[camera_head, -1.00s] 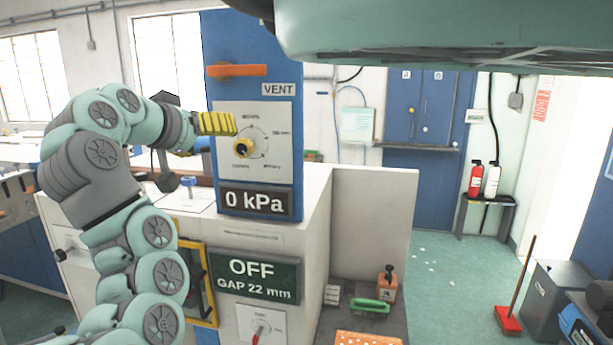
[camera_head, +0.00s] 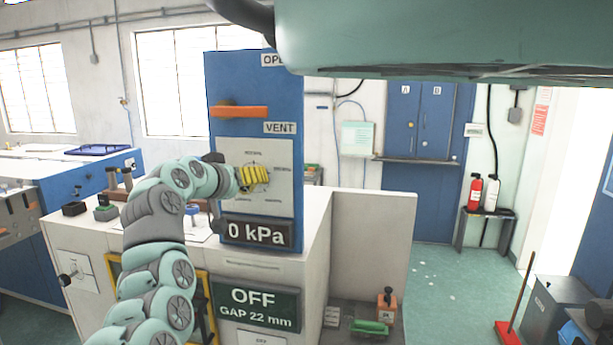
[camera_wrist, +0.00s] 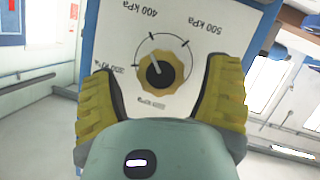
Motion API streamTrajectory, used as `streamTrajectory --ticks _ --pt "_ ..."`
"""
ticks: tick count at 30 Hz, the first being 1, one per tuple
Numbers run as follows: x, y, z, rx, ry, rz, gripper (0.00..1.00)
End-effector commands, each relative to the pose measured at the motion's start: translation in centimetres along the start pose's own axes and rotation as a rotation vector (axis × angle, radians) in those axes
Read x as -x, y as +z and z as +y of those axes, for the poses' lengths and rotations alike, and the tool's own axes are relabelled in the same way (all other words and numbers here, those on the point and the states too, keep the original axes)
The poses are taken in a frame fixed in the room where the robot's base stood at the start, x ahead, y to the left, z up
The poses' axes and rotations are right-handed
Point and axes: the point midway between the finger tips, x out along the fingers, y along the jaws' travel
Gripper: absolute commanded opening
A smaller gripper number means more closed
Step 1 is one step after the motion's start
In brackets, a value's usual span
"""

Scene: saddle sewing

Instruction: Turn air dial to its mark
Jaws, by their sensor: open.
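The air dial (camera_wrist: 165,73) is a yellow knob with a dark centre and a white pointer line on a white panel (camera_wrist: 208,17). The panel carries a ring of kPa labels, with 400 kPa and 500 kPa readable, upside down in the wrist view. My gripper (camera_wrist: 163,88) is open, with a yellow finger on each side of the dial and a gap to it on both sides. In the head view my gripper (camera_head: 255,178) covers the dial. Below the panel (camera_head: 281,155), a display (camera_head: 257,232) reads 0 kPa. I cannot tell which mark is the target.
An orange lever (camera_head: 240,111) sits above the panel, beside a VENT label (camera_head: 280,128). A lower display (camera_head: 256,305) reads OFF, GAP 22 mm. A low pale wall (camera_head: 372,240) stands right of the blue column (camera_head: 232,80). Open floor (camera_head: 445,285) lies further right.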

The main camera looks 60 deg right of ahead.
Motion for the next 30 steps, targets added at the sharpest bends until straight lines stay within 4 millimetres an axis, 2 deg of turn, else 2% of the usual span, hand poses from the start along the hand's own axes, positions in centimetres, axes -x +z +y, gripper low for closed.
streamTrajectory --ticks 12,26,30 --pt "-2.5 -0.3 0.0 -0.001 -0.001 0.003 0.77" --pt "-2.8 -0.1 -0.2 0.002 -0.003 0.004 0.79" --pt "-2.8 -0.1 -0.2 0.002 -0.003 0.004 0.65"
